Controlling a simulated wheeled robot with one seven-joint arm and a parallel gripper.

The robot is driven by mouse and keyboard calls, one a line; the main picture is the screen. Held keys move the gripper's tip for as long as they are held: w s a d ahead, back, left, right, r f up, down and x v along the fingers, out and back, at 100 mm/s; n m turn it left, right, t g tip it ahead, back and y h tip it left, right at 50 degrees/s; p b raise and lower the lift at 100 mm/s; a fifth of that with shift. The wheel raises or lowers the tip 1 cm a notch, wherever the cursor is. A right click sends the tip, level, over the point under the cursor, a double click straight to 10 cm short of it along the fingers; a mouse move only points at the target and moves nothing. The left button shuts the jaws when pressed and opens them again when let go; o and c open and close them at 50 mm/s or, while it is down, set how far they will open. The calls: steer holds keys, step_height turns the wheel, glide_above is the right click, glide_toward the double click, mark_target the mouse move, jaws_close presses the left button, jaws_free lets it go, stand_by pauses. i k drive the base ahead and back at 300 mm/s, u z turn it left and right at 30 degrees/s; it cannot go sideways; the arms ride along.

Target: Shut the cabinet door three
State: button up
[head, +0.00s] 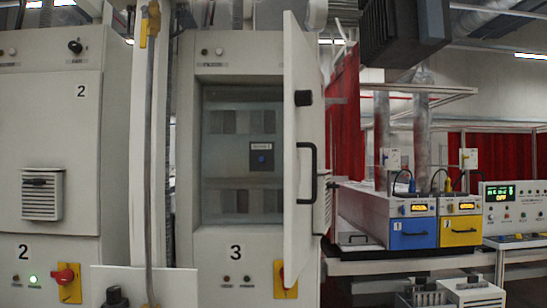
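Cabinet three (236,275) stands in the middle of the head view, with a black "3" on its front below the opening. Its pale grey door (301,225) stands open, swung far out toward me. The door's hinge side seems to be at the right, with the free edge nearer to me on the left. I see its outer face at a steep slant, with a black knob (303,97) above a black bar handle (306,172). Inside the opening is a panel (243,155) with a small dark blue unit. My gripper is not in view.
Cabinet two (50,150) is at the left, its door shut. A grey pipe with a yellow valve (147,25) runs up between the cabinets. A pale panel (170,290) is at the bottom left. A bench with blue (413,233) and yellow (460,230) units is to the right.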

mark_target(305, 125)
steer(key=k, duration=1)
steer(key=u, duration=1.4)
steer(key=i, duration=1.25)
steer(key=z, duration=0.85)
